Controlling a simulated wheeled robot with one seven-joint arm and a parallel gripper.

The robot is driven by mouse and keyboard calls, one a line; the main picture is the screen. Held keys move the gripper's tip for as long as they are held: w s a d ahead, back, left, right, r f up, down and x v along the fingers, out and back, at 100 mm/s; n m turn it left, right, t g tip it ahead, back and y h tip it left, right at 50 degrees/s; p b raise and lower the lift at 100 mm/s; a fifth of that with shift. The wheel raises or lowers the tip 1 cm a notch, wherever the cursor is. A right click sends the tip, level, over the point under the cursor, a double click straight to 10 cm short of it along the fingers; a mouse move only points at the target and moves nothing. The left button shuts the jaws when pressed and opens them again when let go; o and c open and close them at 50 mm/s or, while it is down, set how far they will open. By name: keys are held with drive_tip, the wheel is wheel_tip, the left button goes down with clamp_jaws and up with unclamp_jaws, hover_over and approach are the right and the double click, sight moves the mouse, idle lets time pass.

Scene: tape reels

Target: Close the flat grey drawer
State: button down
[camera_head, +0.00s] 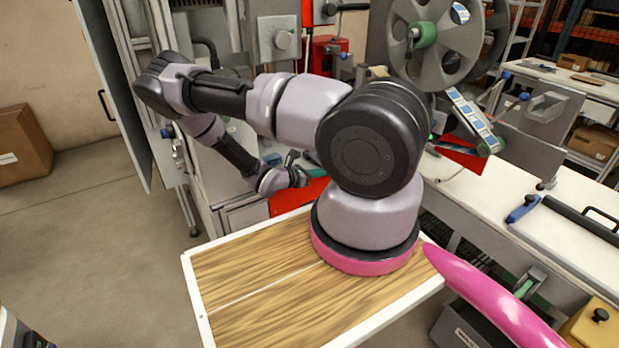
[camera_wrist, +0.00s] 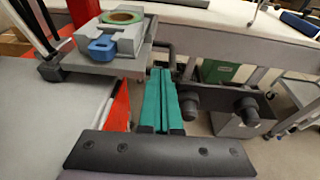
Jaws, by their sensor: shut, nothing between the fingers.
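My gripper (camera_wrist: 162,76) shows in the wrist view as two teal fingers side by side, shut and empty. In the head view its end (camera_head: 293,160) is by the grey cabinet, in front of a red panel (camera_head: 297,196). A flat light grey surface (camera_wrist: 45,120) with a red side fills the left of the wrist view. It may be the flat grey drawer, but I cannot tell for sure, nor how far it is open. The fingers are to the right of its red side, and no contact is clear. My arm hides part of the cabinet in the head view.
A grey ledge (camera_wrist: 120,66) holds a grey box with a blue part (camera_wrist: 102,48) and a green ring (camera_wrist: 122,17), close to the fingertips. A dark bar with black knobs (camera_wrist: 246,108) is at right. A white bench (camera_head: 480,190) stands right of my arm.

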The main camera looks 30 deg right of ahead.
drive_tip(key=shift+d, duration=1.25)
drive_tip(key=shift+d+r, duration=0.15)
